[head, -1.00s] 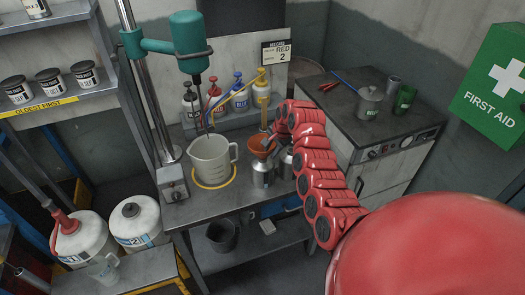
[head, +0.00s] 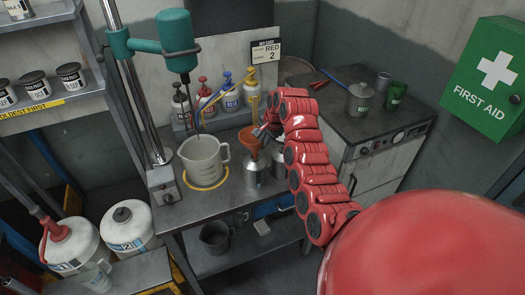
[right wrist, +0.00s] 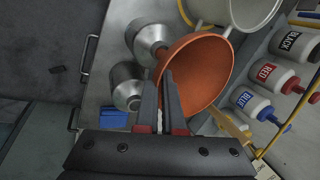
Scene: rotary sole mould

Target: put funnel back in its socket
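The orange funnel (head: 248,138) is at the neck of a silver metal bottle (head: 254,174) on the bench. I cannot tell whether the spout is still inside the bottle neck. I cannot pick out the funnel's socket. My left gripper is not in view.
A second metal bottle (right wrist: 127,88) stands beside the first. A white jug (head: 203,160) stands under the teal mixer (head: 176,40). Pump bottles (head: 229,92) line the bench's back. A dark cabinet top (head: 372,115) with cans is at right. A bucket (head: 215,237) sits on the lower shelf.

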